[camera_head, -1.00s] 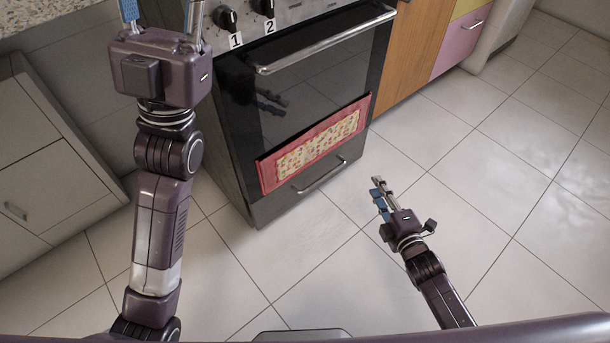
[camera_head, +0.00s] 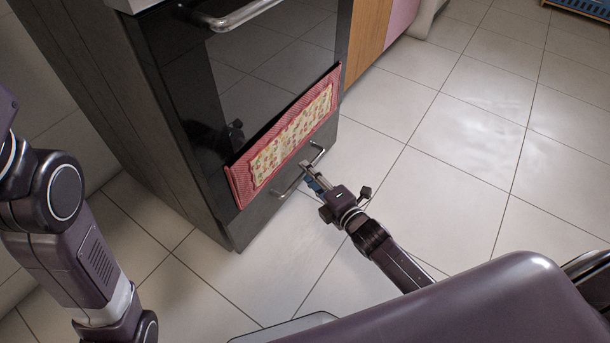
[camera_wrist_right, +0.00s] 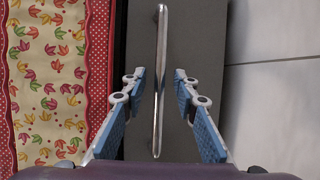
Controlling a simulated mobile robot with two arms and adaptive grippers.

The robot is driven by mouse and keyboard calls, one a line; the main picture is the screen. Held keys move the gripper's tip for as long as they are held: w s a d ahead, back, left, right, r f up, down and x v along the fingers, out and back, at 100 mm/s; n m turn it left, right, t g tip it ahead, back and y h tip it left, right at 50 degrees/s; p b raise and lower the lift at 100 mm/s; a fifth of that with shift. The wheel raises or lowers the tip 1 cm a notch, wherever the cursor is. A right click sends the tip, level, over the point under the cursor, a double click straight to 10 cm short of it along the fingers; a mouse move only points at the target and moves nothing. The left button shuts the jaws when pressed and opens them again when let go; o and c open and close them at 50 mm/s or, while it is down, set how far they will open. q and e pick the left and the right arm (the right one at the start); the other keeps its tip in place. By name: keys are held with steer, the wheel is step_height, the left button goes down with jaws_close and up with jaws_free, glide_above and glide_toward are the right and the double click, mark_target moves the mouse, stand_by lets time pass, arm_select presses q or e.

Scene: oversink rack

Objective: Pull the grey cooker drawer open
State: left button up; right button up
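The grey cooker drawer (camera_head: 261,213) is the low front at the bottom of the black cooker, and it looks closed. Its metal bar handle (camera_head: 318,153) runs along the front; the handle also shows in the right wrist view (camera_wrist_right: 161,75). My right gripper (camera_head: 309,173) is at the handle. In the right wrist view its blue-padded fingers (camera_wrist_right: 158,85) are spread, one on each side of the bar, with gaps on both sides. In the head view, my left arm shows at the left edge and its gripper is out of the picture.
A red-edged patterned towel (camera_head: 290,135) hangs on the cooker front just above the drawer, left of the fingers in the wrist view. The oven door handle (camera_head: 235,17) is higher up. Tiled floor (camera_head: 440,190) in front and to the right is clear.

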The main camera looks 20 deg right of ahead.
steer(key=shift+x, duration=0.8)
steer(key=shift+c, duration=0.4)
jaws_close()
